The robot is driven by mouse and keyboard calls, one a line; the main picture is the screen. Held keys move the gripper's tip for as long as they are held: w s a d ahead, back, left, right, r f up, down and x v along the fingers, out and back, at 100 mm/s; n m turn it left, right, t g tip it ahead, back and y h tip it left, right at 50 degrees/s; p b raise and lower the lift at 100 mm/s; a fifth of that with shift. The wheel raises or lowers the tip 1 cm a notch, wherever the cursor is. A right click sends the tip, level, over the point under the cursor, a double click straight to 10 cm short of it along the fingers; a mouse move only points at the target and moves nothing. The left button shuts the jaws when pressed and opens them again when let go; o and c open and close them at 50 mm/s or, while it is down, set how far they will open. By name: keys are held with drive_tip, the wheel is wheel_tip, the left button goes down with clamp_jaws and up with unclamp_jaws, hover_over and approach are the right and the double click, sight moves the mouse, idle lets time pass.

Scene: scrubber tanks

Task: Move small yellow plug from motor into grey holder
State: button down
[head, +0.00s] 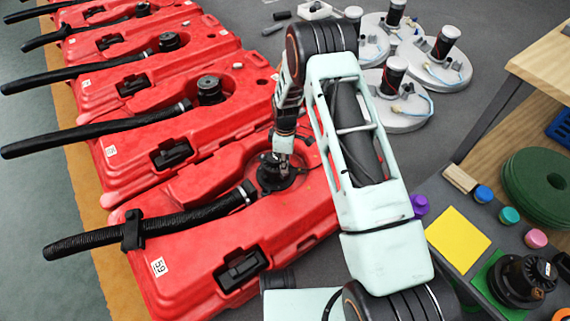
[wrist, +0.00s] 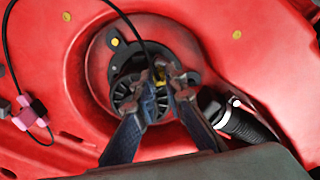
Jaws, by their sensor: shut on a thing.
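The small yellow plug (wrist: 159,75) is at the middle of the wrist view, between the fingertips of my gripper (wrist: 166,84). My gripper is shut on it, directly over the black motor (wrist: 122,92) set in a round recess of the red tank. A thin black cable runs from the plug up and left. In the head view my gripper (head: 283,150) points down onto the motor (head: 268,182) of the nearest tank; the plug is too small to make out there. A small grey piece (wrist: 5,108) shows at the left edge of the wrist view; I cannot tell whether it is the grey holder.
The red tank (head: 205,240) carries a black hose (head: 150,225). A pink connector (wrist: 31,114) lies on the tank. More red tanks stand behind. White round bases with motors (head: 440,70) stand at the back. A bench with a yellow sheet (head: 458,236) is at right.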

drive_tip(key=shift+f, duration=0.35)
drive_tip(key=c, duration=2)
unclamp_jaws()
drive_tip(key=shift+r, duration=0.1)
wheel_tip(320, 180, up, 13)
drive_tip(key=p, duration=0.4)
